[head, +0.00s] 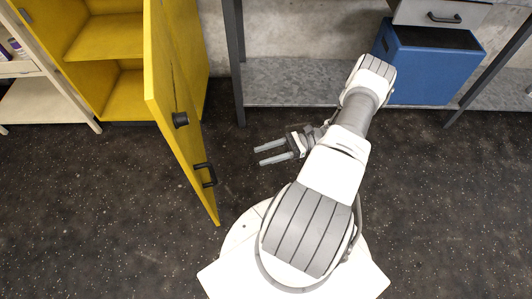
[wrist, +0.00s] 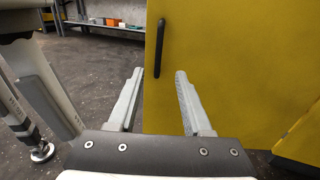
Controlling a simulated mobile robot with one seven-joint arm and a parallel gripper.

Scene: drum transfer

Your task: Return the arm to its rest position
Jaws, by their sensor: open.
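My gripper (head: 270,153) is open and empty in the head view, held over the dark floor to the right of the yellow cabinet door. My arm is bent, reaching out from my base and then folding back left at the wrist. In the wrist view my gripper (wrist: 156,88) shows two spread grey fingers with nothing between them. The yellow door (wrist: 225,60) with a black handle (wrist: 159,48) stands beyond the fingertips, and the fingers look apart from it.
The yellow cabinet (head: 110,45) has its door (head: 172,105) swung open toward my base. A workbench with a grey lower shelf (head: 295,82) stands at the back, with a blue bin (head: 420,70) on it. A white shelf unit (head: 45,100) is at far left. Floor right of my arm is clear.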

